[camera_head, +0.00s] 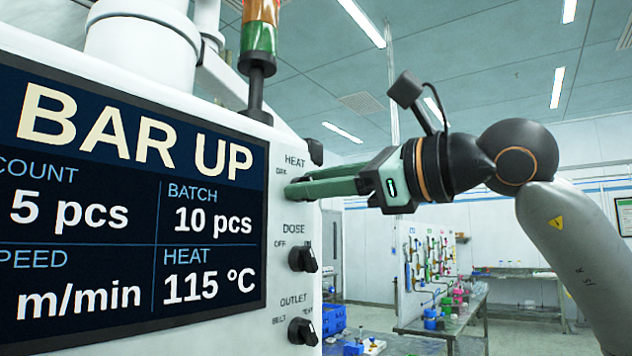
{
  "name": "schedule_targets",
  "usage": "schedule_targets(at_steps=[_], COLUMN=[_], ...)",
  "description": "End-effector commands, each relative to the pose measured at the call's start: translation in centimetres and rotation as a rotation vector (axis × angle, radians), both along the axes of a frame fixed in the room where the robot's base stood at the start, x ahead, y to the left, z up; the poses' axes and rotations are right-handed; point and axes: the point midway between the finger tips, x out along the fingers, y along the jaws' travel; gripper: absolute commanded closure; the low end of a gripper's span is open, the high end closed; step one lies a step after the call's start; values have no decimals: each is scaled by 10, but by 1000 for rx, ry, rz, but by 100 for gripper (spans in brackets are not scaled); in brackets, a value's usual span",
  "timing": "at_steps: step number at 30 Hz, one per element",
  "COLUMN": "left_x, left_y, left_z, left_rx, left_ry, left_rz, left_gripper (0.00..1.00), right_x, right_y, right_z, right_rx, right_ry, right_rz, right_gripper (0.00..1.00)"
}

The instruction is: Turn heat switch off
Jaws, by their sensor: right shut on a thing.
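The white control panel has a HEAT label (294,161) near its right edge. My right gripper (296,187) comes in from the right with its green fingers against the panel, just below that label. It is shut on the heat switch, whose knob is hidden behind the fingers. The switch's position cannot be read, as its marks are partly covered. The display (130,200) reads BAR UP and HEAT 115 °C. My left gripper is not in view.
Below are the black DOSE knob (303,259) and OUTLET knob (303,331). A small black part (316,152) sits at the panel edge above my fingers. A signal lamp (259,35) stands on top. A bench (455,322) stands farther back at right.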

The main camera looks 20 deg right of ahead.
Motion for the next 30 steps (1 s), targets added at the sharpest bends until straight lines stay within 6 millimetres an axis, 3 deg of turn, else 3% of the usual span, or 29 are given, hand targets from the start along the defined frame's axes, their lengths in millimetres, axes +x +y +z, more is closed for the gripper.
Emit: schedule_targets(at_steps=[3, 4, 12, 23, 30], left_x=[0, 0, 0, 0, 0], left_y=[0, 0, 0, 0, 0], left_z=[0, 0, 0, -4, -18], left_rx=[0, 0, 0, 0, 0], left_ry=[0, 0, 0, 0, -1], left_rz=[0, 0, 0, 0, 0], left_gripper=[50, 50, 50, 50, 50], right_x=[0, 0, 0, -7, -45], right_y=[0, 0, 0, -6, -35], right_z=[0, 0, 0, -1, -2], right_rx=[-1, -1, 0, 1, 2], right_ry=[-2, -2, 0, 0, -4], right_rz=[0, 0, 0, -2, -2], right_gripper=[100, 60, 31, 31, 31])
